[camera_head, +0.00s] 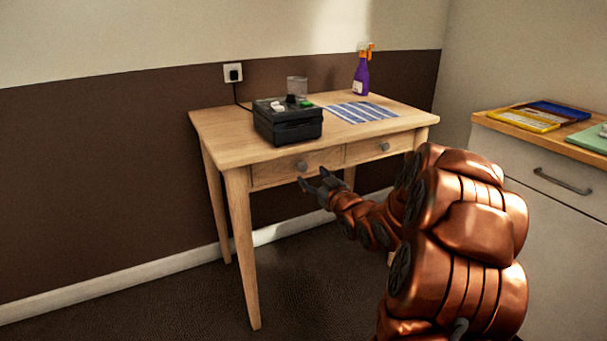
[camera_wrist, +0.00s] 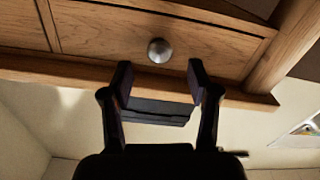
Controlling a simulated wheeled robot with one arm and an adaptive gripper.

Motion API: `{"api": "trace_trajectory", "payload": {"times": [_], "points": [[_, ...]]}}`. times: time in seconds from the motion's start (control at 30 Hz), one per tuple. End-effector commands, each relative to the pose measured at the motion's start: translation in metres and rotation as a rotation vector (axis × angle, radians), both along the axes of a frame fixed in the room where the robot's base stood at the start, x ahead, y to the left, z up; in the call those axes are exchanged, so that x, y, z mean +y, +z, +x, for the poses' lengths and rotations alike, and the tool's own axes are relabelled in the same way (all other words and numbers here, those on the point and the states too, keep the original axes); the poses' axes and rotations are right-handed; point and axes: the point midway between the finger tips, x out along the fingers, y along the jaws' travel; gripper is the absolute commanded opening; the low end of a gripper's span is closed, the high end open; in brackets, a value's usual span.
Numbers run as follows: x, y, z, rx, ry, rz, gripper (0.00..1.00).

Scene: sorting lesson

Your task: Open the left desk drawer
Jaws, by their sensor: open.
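The wooden desk (camera_head: 215,128) stands against the wall with two drawers side by side in its front. The left desk drawer (camera_head: 272,172) looks closed and has a round grey knob (camera_head: 301,166). In the wrist view, that drawer (camera_wrist: 215,45) fills the upper part, and its metal knob (camera_wrist: 158,50) lies just beyond my fingertips, roughly centred between them. My gripper (camera_head: 313,178) is open and empty, just in front of the left drawer. It also shows in the wrist view (camera_wrist: 160,73), its fingers apart on either side of the knob's line, not visibly touching it.
The right drawer (camera_head: 365,150) is shut, with its own knob (camera_head: 385,147). A white cabinet (camera_head: 550,215) stands at the right.

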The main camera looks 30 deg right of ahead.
Motion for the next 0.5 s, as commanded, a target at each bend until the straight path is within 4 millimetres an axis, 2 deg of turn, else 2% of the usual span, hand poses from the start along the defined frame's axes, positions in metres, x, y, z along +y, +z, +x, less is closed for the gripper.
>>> {"api": "trace_trajectory", "payload": {"times": [0.2,0.5], "points": [[-0.002,-0.001,0.031,-0.002,0.003,-0.003,0.60],[-0.005,0.000,0.057,0.000,-0.001,-0.001,0.60]]}}
